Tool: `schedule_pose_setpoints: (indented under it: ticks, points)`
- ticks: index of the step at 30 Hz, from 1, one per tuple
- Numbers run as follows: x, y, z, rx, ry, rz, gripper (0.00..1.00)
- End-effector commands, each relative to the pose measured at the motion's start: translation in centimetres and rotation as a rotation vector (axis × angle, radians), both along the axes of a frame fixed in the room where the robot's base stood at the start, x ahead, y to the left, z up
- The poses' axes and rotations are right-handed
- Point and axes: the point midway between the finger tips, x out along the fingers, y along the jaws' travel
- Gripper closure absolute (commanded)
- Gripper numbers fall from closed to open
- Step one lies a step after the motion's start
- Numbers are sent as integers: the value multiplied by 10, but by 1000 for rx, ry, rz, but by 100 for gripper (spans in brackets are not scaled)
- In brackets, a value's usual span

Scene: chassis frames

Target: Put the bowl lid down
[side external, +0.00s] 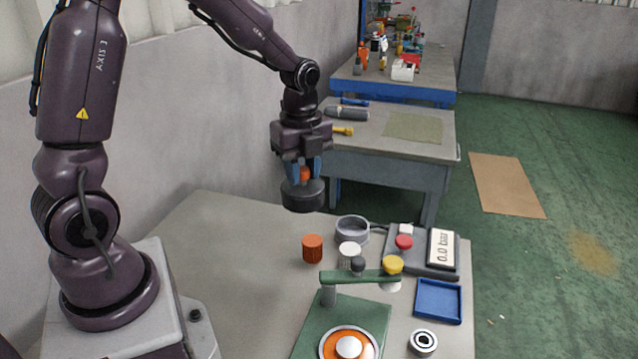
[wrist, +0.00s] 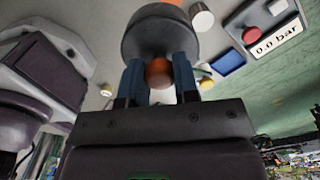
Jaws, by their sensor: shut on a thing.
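My gripper (side external: 306,171) is shut on the orange knob of the dark grey bowl lid (side external: 303,197). It holds the lid in the air above the far part of the grey table, looking roughly level. In the wrist view the blue fingers of my gripper (wrist: 159,76) sit on either side of the orange knob, and the round dark lid (wrist: 158,34) is beyond them. A grey round bowl (side external: 352,231) stands on the table, lower and to the right of the lid in the side view. It looks open at the top.
Near the bowl are an orange cylinder (side external: 312,248), a white cylinder (side external: 349,254) and a gauge box reading 0.0 bar (side external: 441,250). A green press (side external: 345,300) stands in front, with a blue tray (side external: 437,301) to its right. The table's left part is clear.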

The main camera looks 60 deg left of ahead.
Motion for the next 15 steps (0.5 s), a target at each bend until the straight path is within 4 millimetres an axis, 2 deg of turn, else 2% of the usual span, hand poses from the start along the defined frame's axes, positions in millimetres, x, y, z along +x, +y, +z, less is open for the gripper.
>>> schedule_pose_setpoints:
  ticks: [6,10,12,15]
  points:
    - [-45,38,-14,-8,22,94,96]
    - [-70,47,-28,-9,20,62,96]
    - [-72,45,-34,-6,12,12,96]
    - [-59,51,-39,0,0,-21,96]
